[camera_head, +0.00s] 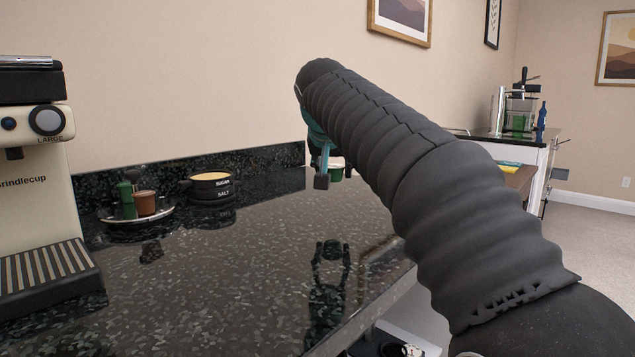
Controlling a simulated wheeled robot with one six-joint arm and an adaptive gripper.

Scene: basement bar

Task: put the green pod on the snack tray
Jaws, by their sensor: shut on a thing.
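My gripper (331,182) hangs over the far part of the dark speckled counter, its fingers pointing down. One finger shows, and my arm hides the rest. It is shut on the green pod (336,174), a small dark green cup shape with a pale top, partly covered by the finger and arm. The pod looks to be above the counter, though the exact height is hard to tell. A round silver tray (112,217), the only tray I can make out clearly, stands at the left of the counter, well apart from my gripper. It holds a green item (126,200) and a brown cup (146,203).
A cream coffee machine (35,170) stands at the left front. The middle of the glossy counter (230,265) is clear. Another counter (515,137) with equipment stands back right.

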